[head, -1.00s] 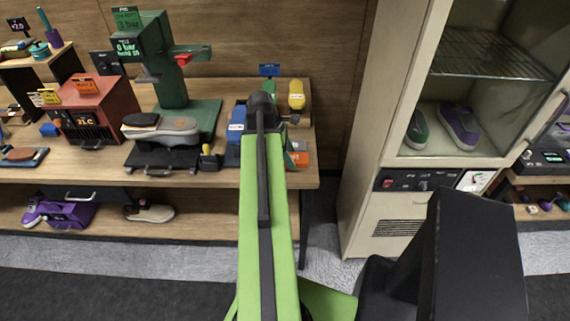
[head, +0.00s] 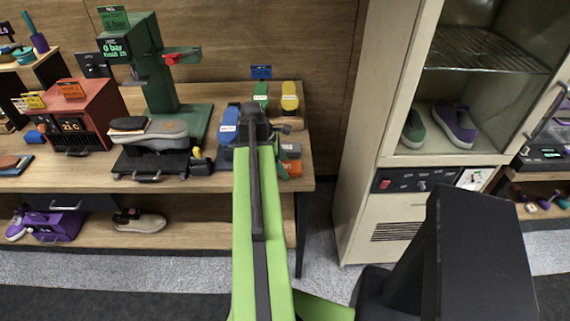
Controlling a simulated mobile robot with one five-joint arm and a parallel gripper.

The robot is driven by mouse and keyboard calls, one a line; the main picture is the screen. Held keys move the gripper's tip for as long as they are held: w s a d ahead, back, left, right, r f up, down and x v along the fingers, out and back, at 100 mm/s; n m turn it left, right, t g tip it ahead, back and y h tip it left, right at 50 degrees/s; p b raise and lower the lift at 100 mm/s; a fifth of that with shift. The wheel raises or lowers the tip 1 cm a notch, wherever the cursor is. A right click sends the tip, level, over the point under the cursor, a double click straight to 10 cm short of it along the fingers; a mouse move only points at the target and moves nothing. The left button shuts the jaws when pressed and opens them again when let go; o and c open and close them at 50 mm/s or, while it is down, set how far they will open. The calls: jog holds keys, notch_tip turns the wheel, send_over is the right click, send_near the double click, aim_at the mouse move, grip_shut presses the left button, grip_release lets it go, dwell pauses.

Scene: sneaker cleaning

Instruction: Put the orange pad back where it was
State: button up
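An orange block (head: 290,169), which looks like the orange pad, is at the right end of the wooden bench (head: 215,182). It sits just in front of a grey block (head: 291,150) and is partly covered by my green arm. I cannot tell whether it is held or resting. My gripper (head: 255,122) is at the far end of the arm, over the right part of the bench. Only its dark back shows. Its fingers and anything between them are hidden.
Blue (head: 229,125), green (head: 261,95) and yellow (head: 289,96) pieces stand around my gripper. A green press (head: 160,75), a sneaker sole (head: 150,134) and a red box (head: 75,115) are to the left. A cream cabinet (head: 400,120) stands at the right.

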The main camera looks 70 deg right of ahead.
jog(key=shift+o, duration=1.3)
jog(key=shift+r+p, duration=0.35)
jog(key=p+v, duration=1)
jog(key=v, duration=0.1)
jog(key=shift+w+r+p, duration=0.25)
jog(key=shift+w+p, duration=0.05)
jog(key=shift+p, duration=0.05)
jog(key=shift+s, duration=0.1)
